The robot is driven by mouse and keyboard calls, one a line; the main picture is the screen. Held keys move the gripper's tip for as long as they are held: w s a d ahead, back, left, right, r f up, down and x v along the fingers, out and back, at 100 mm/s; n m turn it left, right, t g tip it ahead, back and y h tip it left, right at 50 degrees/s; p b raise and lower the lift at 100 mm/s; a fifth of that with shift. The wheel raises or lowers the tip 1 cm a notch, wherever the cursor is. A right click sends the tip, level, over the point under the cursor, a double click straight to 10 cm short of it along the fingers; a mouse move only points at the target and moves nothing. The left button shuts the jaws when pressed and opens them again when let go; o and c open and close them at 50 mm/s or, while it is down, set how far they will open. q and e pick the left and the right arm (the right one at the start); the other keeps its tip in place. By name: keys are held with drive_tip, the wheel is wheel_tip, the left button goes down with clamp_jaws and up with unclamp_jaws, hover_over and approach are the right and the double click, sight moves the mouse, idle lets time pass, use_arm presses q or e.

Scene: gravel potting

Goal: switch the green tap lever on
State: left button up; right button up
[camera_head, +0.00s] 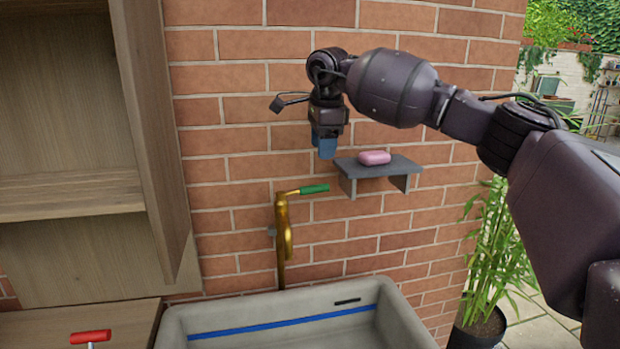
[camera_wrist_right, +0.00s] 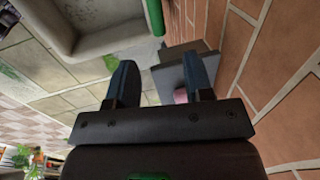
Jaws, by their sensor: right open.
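The green tap lever (camera_head: 314,189) sticks out to the right from the top of the brass tap (camera_head: 282,235), which stands against the brick wall above the sink. In the right wrist view the green lever (camera_wrist_right: 155,16) shows at the top, beyond the fingertips. My right gripper (camera_head: 325,151) points down above the lever, a little to its right, and is apart from it. It also shows in the right wrist view (camera_wrist_right: 161,82), with its two blue-grey fingers spread and nothing between them. My left gripper is not in view.
A grey shelf (camera_head: 400,166) with pink soap (camera_head: 374,158) sits on the wall just right of my right gripper. The stone sink (camera_head: 180,318) is below. A wooden cabinet (camera_head: 150,120) stands at left, and a red-handled tool (camera_head: 90,337) lies at lower left. A potted plant (camera_head: 482,325) is at right.

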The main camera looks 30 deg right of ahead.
hover_over(321, 185)
drive_tip(key=s, duration=0.1)
wheel_tip(321, 185, down, 5)
drive_tip(key=shift+a+r, duration=0.1)
drive_tip(key=f, duration=0.2)
drive_tip(key=w+f, duration=0.1)
drive_tip(key=f, duration=0.1)
drive_tip(key=shift+f, duration=0.25)
drive_tip(key=shift+w+f+b, duration=0.1)
drive_tip(key=shift+f+b, duration=0.2)
drive_tip(key=shift+f, duration=0.15)
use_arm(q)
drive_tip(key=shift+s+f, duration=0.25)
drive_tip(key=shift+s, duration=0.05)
use_arm(e)
drive_tip(key=shift+c, duration=0.5)
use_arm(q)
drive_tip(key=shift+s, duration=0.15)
use_arm(e)
clamp_jaws()
